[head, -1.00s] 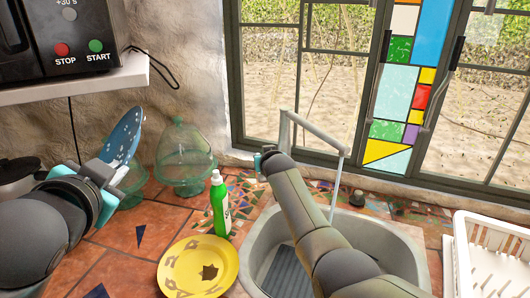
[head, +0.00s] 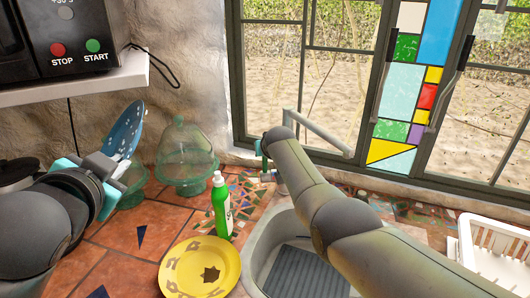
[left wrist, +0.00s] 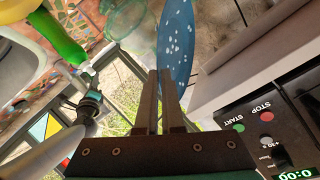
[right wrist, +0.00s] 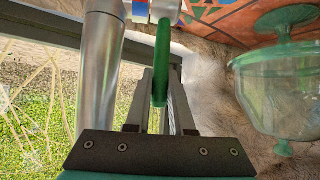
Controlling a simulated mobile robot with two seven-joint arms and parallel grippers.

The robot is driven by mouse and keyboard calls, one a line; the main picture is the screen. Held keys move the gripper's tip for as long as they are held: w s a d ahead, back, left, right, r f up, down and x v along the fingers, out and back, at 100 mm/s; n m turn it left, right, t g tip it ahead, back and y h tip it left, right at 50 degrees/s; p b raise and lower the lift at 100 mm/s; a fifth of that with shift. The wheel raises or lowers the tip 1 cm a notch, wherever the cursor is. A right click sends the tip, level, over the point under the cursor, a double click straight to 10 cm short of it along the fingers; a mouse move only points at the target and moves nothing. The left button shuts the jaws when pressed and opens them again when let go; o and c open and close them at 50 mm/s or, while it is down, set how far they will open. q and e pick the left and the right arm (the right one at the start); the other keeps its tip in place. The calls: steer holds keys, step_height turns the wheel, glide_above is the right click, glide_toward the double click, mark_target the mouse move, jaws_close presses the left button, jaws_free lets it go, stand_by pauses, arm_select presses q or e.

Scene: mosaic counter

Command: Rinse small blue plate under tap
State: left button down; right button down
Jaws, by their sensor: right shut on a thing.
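The small blue plate (head: 124,128), with white speckles, is held on edge above the counter at left. My left gripper (head: 106,164) is shut on its lower rim; the plate (left wrist: 175,45) also shows beyond the fingers in the left wrist view. The grey tap (head: 318,132) stands behind the sink (head: 255,262). My right gripper (right wrist: 160,85) is shut on the tap's green handle (right wrist: 160,50), beside the metal tap column (right wrist: 100,80). In the head view my right arm hides the space under the spout, so I cannot tell whether water runs.
A yellow patterned plate (head: 180,275) and a green bottle (head: 221,208) stand left of the sink. A glass dome (head: 187,158) is behind them, near the blue plate. A white dish rack (head: 490,255) is at right. A shelf (head: 85,82) with a microwave overhangs the left.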

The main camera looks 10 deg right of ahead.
arm_select(q)
steer(key=shift+r, duration=0.1)
arm_select(e)
steer(key=c, duration=0.8)
jaws_free()
